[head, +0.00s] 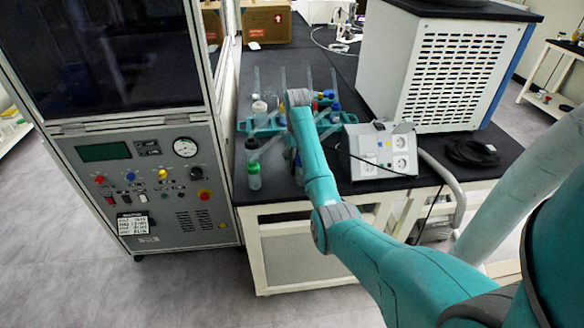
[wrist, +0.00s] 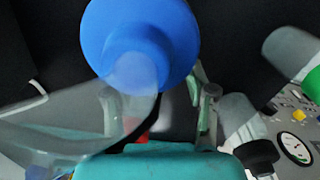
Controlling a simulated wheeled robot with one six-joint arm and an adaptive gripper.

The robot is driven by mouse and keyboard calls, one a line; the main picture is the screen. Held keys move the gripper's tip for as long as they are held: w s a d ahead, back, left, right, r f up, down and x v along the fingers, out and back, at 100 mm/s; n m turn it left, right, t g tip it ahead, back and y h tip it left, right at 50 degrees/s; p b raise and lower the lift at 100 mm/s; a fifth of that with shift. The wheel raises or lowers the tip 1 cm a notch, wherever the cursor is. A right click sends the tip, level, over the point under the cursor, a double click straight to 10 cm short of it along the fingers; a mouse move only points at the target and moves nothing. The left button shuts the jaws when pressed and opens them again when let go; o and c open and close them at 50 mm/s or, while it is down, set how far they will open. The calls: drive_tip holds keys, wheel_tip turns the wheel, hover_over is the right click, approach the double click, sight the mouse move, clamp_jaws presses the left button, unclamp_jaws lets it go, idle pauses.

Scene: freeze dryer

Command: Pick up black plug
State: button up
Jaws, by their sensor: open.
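A small black-topped piece (head: 252,143), possibly the black plug, stands near the left front of the bench in the head view. In the wrist view a black knob-like piece (wrist: 258,155) shows at the lower right; I cannot tell for sure that it is the plug. My gripper (head: 293,157) is open above the bench, to the right of the black-topped piece, and partly hidden by my arm. A large blue round cap or stopper (wrist: 140,38) fills the upper middle of the wrist view, close to the camera.
A teal rack (head: 262,128) with glassware lies behind. A socket box (head: 375,167) is on the right, a vented white machine (head: 440,75) behind it. The freeze dryer panel (head: 150,190) borders the left.

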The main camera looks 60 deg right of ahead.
clamp_jaws()
idle(0.4)
